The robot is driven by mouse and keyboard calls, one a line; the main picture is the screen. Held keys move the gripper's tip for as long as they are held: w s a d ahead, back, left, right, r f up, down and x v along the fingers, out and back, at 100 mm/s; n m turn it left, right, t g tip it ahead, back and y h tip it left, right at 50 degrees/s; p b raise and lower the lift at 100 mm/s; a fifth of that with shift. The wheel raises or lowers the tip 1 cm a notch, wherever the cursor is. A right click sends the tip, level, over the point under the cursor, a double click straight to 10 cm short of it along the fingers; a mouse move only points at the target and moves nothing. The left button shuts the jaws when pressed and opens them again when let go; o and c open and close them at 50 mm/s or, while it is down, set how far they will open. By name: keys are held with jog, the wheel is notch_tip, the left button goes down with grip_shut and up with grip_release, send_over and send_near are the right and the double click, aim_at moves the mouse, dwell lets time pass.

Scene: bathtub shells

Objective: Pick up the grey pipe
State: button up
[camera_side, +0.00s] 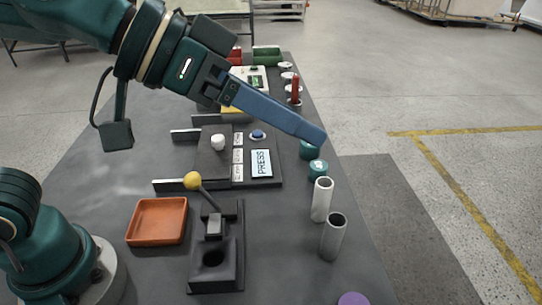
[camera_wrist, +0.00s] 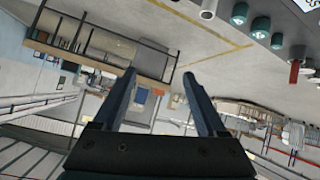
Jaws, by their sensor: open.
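The grey pipe (camera_side: 333,238) stands upright at the right side of the dark table in the side view, its hollow top end facing up. A white pipe (camera_side: 322,200) stands just behind it and also shows at the top edge of the wrist view (camera_wrist: 208,10). I cannot make out the grey pipe for certain in the wrist view. My gripper (camera_side: 316,138) is well above the table, up and behind the grey pipe in the picture, and apart from it. In the wrist view my gripper (camera_wrist: 159,76) has its two fingers spread with nothing between them.
Teal caps (camera_side: 317,168) stand behind the white pipe. An orange tray (camera_side: 157,221) and a dark fixture with a yellow-knobbed lever (camera_side: 193,181) lie to the left. A press panel (camera_side: 261,164) is mid-table. A purple disc (camera_side: 353,299) is at the front edge.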

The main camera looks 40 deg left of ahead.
aim_at(329, 225)
jog(key=w+d+f+t+y, duration=0.1)
jog(key=w+d+f+t, duration=0.15)
jog(key=w+d, duration=0.2)
jog(key=shift+y, duration=0.6)
jog(key=f, duration=1.6)
jog(key=shift+d, duration=0.35)
jog(key=shift+x, duration=2.65)
jog(key=shift+c, duration=0.3)
grip_shut()
jog(key=shift+r, duration=0.1)
